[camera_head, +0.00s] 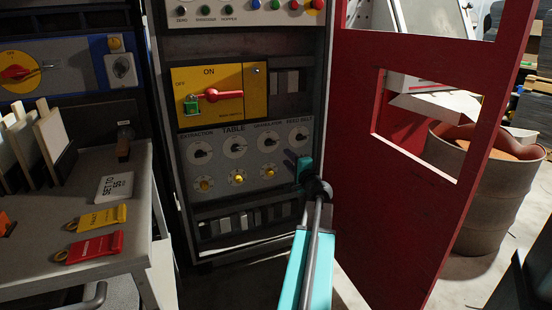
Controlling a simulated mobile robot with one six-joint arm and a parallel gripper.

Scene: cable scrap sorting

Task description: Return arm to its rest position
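My arm (305,262), teal with a dark rod along it, reaches up from the bottom edge toward the open control cabinet. My gripper (291,158) is at its far end, in front of the lower right of the dial panel (240,160). It is small and dark here, and I cannot tell whether its fingers are open or shut. I see nothing clearly held in it. It hides part of the panel near the right-hand dials, and I cannot tell whether it touches the panel.
The red cabinet door (385,180) stands open close to the arm's right. A yellow switch plate (245,80) with a red handle (217,94) is above the dials. A table (75,270) with red and yellow tags is at left. A rusty drum (490,200) stands behind the door.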

